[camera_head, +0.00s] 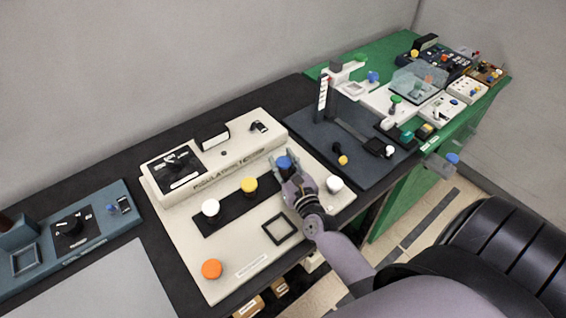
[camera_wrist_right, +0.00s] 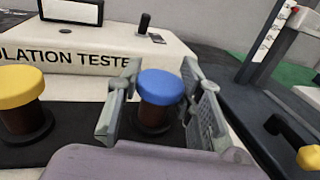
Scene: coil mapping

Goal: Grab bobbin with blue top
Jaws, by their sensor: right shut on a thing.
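The bobbin with the blue top (camera_head: 284,163) stands at the right end of the black strip on the cream tester panel. In the right wrist view its blue cap (camera_wrist_right: 160,86) and brown body sit between the two fingers. My right gripper (camera_head: 290,176) is shut on this bobbin, with a finger on each side; it also shows in the right wrist view (camera_wrist_right: 157,105). The bobbin looks upright, its base at the strip; I cannot tell whether it is lifted. My left gripper is not in view.
A yellow-topped bobbin (camera_head: 249,185) and a white-topped bobbin (camera_head: 210,208) stand left on the strip. Another white-topped one (camera_head: 334,184) is close on the right. An orange-topped piece (camera_head: 211,268) is at the panel's front. A dark station (camera_head: 352,125) adjoins on the right.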

